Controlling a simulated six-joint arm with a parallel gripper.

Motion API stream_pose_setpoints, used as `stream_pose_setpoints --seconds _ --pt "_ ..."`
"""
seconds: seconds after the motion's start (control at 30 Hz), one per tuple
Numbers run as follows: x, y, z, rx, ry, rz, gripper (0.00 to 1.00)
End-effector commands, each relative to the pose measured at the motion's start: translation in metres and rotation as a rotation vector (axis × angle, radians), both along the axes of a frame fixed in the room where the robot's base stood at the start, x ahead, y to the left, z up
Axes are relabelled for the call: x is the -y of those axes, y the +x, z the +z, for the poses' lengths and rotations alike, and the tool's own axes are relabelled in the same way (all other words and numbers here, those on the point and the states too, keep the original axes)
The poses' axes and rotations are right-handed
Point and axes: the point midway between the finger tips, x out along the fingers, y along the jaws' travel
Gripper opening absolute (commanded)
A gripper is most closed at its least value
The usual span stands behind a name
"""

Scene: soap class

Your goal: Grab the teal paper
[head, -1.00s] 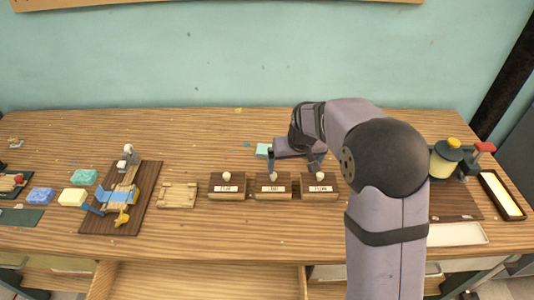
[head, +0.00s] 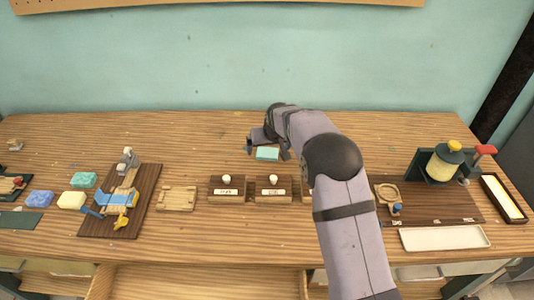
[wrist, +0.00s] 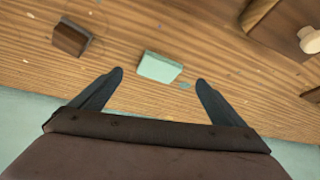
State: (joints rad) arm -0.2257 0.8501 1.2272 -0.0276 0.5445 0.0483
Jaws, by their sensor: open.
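The teal paper (head: 267,154) is a small pale teal block or stack lying on the wooden table, behind the row of dark boxes. In the wrist view the teal paper (wrist: 159,67) lies ahead of and between the two fingertips, apart from both. My gripper (head: 269,147) is open and empty close to it, just above the table. In the wrist view my gripper (wrist: 160,78) shows its two dark fingers spread wide on either side. Part of the fingers is hidden by the arm in the head view.
Dark boxes with white knobs (head: 227,189) stand in front of the paper; my arm covers part of the row. A small dark block (wrist: 72,38) is near in the wrist view. A wooden tray (head: 177,198) and soaps (head: 83,180) lie left. A press (head: 445,163) stands right.

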Motion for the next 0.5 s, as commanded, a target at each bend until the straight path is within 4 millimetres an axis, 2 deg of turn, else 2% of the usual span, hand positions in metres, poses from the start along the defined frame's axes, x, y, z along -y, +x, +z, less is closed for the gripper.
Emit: stream_pose_setpoints --seconds 0.27,0.5 --pt "0.0 0.004 -0.005 -0.001 0.0 0.0 0.95" --pt "-0.003 0.016 -0.023 -0.002 0.0 -0.001 0.95"
